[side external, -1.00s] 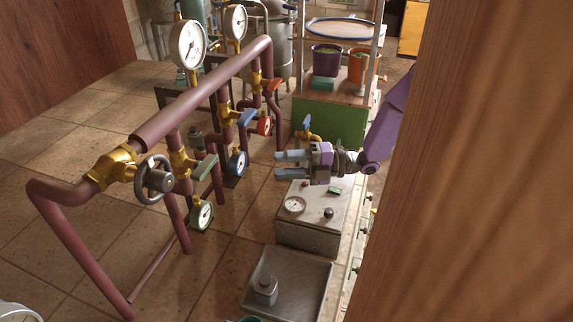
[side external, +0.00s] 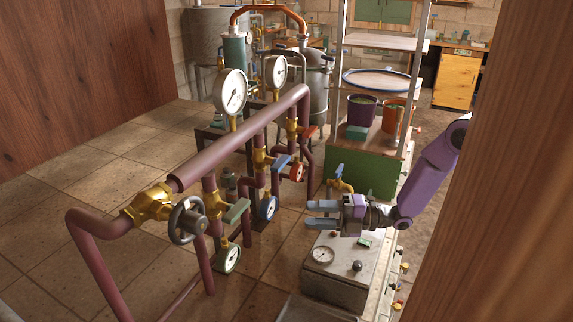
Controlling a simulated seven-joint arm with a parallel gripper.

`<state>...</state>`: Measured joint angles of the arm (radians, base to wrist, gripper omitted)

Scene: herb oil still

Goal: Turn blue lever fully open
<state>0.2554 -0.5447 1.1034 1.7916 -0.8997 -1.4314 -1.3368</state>
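A blue lever (side external: 282,160) sits on the brass valve (side external: 261,158) of the middle branch pipe under the thick maroon pipe. It sticks out sideways, across its upright pipe. A smaller blue handle (side external: 339,172) stands on a brass tap (side external: 340,186) behind my gripper. My gripper (side external: 322,214) is to the right of and nearer the camera than the pipe's blue lever, above the grey metal box. Its two pale fingers point left, with a gap between them and nothing held. It is apart from both blue handles.
A green lever (side external: 236,211) and a red lever (side external: 308,131) are on the neighbouring branches. A round handwheel (side external: 187,220) is at the near end. The grey box (side external: 338,283) with a dial and knob lies below my gripper. A wooden post (side external: 510,220) blocks the right side.

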